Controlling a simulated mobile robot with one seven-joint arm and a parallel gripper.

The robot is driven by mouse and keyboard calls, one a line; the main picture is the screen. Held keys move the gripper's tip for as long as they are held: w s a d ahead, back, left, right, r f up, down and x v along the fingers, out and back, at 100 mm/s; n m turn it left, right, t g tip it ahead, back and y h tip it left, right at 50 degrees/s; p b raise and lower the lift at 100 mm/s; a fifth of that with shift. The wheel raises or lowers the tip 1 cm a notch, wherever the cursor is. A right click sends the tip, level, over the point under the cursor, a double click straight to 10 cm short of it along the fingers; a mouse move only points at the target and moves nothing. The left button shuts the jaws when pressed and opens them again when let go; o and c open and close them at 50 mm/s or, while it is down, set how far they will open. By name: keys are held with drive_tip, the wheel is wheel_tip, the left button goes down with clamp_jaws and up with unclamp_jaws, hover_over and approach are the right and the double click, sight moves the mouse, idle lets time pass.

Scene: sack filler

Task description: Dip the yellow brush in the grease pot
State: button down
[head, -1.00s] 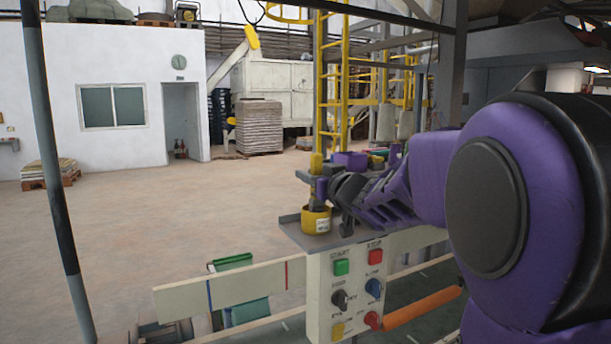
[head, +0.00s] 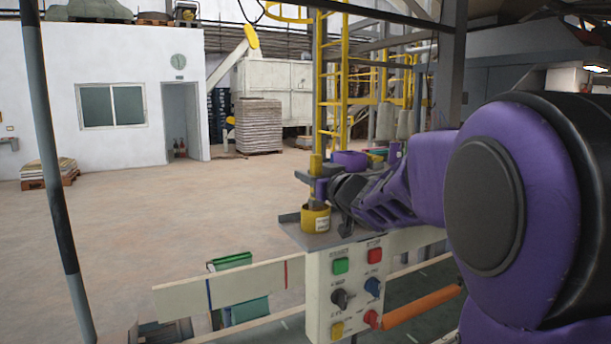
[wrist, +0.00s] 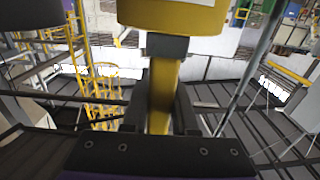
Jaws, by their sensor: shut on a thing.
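The yellow brush (head: 316,164) stands about upright in my gripper (head: 319,187), its yellow handle sticking up above the jaws. In the wrist view, my gripper (wrist: 160,112) is shut on the yellow handle (wrist: 163,88), with the dark ferrule beyond the fingers. The yellow grease pot (head: 316,221) with a pale label stands on a small grey shelf, directly under the brush. It also shows at the top of the wrist view (wrist: 175,14). The brush's lower end is at the pot's mouth; the bristles are hidden, and I cannot tell how deep they reach.
The grey shelf (head: 289,218) has a raised edge. A control panel (head: 314,290) with coloured buttons and knobs hangs in front below it. Purple and other items (head: 350,158) lie close behind my gripper. Open floor lies to the left.

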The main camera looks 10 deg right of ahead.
drive_tip(key=shift+f, duration=0.2)
idle(0.3)
drive_tip(key=shift+r+p, duration=1)
drive_tip(key=shift+r, duration=2.65)
